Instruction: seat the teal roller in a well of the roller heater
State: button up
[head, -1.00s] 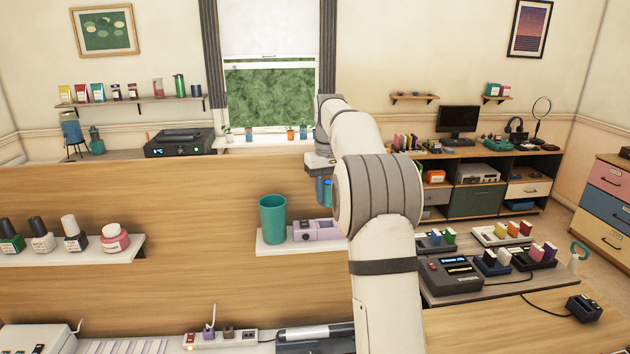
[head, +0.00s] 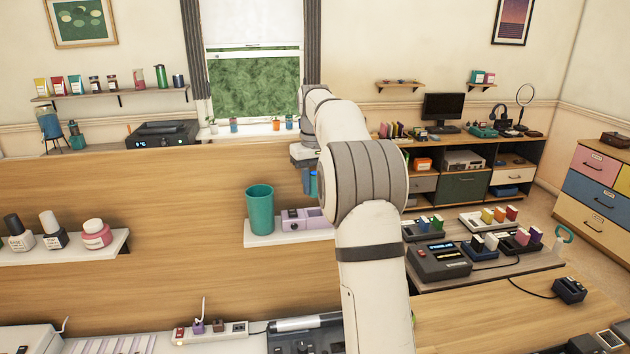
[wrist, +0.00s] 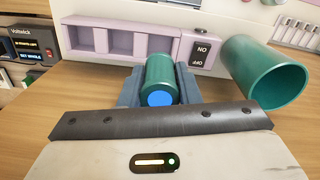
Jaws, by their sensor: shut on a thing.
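The teal roller (wrist: 159,80), a short cylinder with a bright blue end, is held between the grey-blue fingers of my gripper (wrist: 160,87) in the wrist view. In the head view my gripper (head: 309,181) hangs above the shelf, partly hidden by my arm. The roller heater (head: 303,219) is a lilac box on the small white shelf, its right end hidden by my arm. In the wrist view the heater (wrist: 118,43) shows several square wells and a dark switch, just beyond the roller. The roller is outside the wells.
A teal cup (head: 260,212) stands beside the heater on the white shelf (head: 262,240); it also shows in the wrist view (wrist: 264,72). Nail polish bottles (head: 52,231) stand on another shelf at left. A charger station (head: 438,260) is at right.

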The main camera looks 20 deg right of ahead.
aim_at(315, 196)
jog(key=shift+f+b, duration=1.1)
jog(key=shift+f, duration=1)
jog(key=shift+r+p, duration=0.1)
jog(key=shift+p, duration=0.7)
jog(key=shift+f+b, duration=0.6)
jog(key=shift+f, duration=0.5)
jog(key=o, duration=0.9)
jog(key=shift+s+d, duration=0.1)
jog(key=shift+o, duration=0.7)
notch_tip(315, 196, up, 8)
jog(key=shift+f, duration=0.1)
